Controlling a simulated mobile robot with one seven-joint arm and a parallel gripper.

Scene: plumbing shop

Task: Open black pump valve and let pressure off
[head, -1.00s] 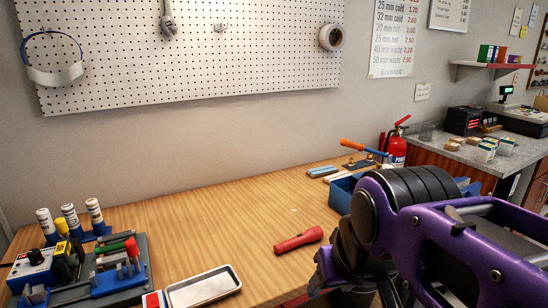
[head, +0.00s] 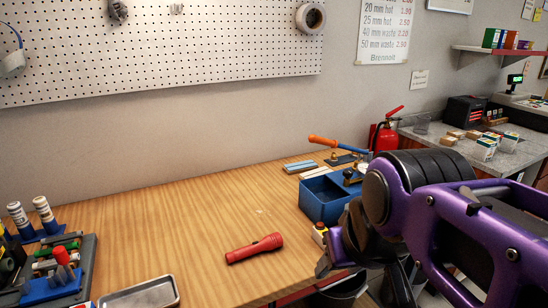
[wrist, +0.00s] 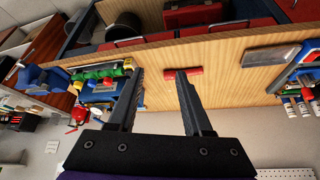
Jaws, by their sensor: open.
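The pump is a blue open-topped tank (head: 328,197) near the right end of the wooden bench, with an orange-tipped lever handle (head: 324,142) above it. A dark round fitting (head: 352,175) shows at its top; I cannot tell if this is the black valve or how it is set. My arm hides the tank's right part. In the wrist view, a blue body (wrist: 103,92) that looks like the tank lies left of the fingers. My gripper (wrist: 160,74) is open with nothing between its fingers, apart from the pump. Its fingers are partly hidden in the head view.
A red flashlight (head: 255,248) lies mid-bench, left of my gripper. A small yellow-and-red item (head: 320,233) stands in front of the tank. A metal tray (head: 140,293) and a tool rack (head: 50,270) are at left. A fire extinguisher (head: 383,138) stands behind.

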